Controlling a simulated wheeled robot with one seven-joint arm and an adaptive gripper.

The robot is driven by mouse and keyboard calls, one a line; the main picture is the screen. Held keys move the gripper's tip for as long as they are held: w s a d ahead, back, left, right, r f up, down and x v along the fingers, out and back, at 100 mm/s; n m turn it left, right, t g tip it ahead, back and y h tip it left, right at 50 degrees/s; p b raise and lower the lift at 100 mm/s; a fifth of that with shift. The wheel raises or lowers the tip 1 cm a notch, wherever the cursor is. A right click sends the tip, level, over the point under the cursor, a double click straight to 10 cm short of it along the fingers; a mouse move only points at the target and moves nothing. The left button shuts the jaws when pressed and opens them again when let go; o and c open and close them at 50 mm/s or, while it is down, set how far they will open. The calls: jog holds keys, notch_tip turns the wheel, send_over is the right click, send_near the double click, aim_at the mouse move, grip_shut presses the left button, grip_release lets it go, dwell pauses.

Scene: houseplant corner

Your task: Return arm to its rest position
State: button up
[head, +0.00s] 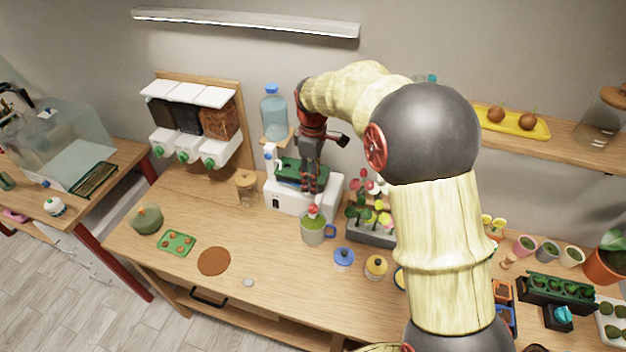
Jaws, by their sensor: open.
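My gripper (311,186) points down at the end of my raised, bent arm, over the white appliance (287,199) at the back of the wooden table. A dark green item (290,170) lies on top of the appliance, just left of the fingers. The fingers are small in this view, and I see nothing clearly held between them. I cannot tell whether they touch the appliance. My arm's large links cover the right middle of the table.
Wall dispensers (190,120) hang at left. The table's front left (180,215) has free room between small items.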

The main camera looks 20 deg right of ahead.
dwell(0.4)
jog(key=s+r+m+t+b, duration=0.2)
jog(key=s+m+b, duration=0.3)
jog(key=s, duration=1.1)
jog(key=s+r+m+t+b, duration=0.2)
jog(key=s+m+b, duration=0.3)
jog(key=s, duration=1.1)
jog(key=shift+d+r+m+t, duration=0.15)
jog(key=shift+d+m+t, duration=0.05)
jog(key=shift+m+t, duration=0.55)
